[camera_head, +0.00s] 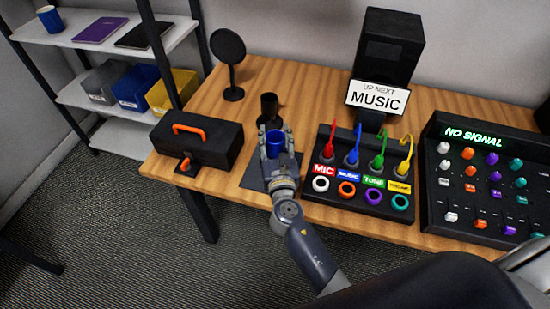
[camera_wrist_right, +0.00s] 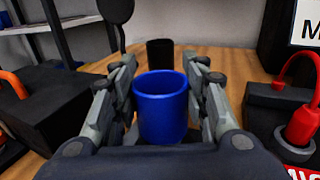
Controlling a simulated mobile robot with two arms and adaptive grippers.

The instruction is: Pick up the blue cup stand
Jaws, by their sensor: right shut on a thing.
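A blue cup (camera_head: 275,146) is on the wooden table between the toolbox and the cable panel. My right gripper (camera_head: 276,131) is around it, with one finger on each side. In the right wrist view the blue cup (camera_wrist_right: 161,108) stands upright between the fingers (camera_wrist_right: 162,64), which are shut on it. Its lower part is hidden by the gripper. I cannot tell whether it rests on the dark mat (camera_head: 252,180) or hangs just above it. A separate stand cannot be made out. My left gripper is not in view.
A black cup (camera_head: 269,107) stands just behind. A black toolbox (camera_head: 215,145) is left, and the cable panel (camera_head: 318,205) is close on the right. A round black stand (camera_head: 232,94) is behind left. Another blue cup (camera_head: 50,20) sits on the shelf.

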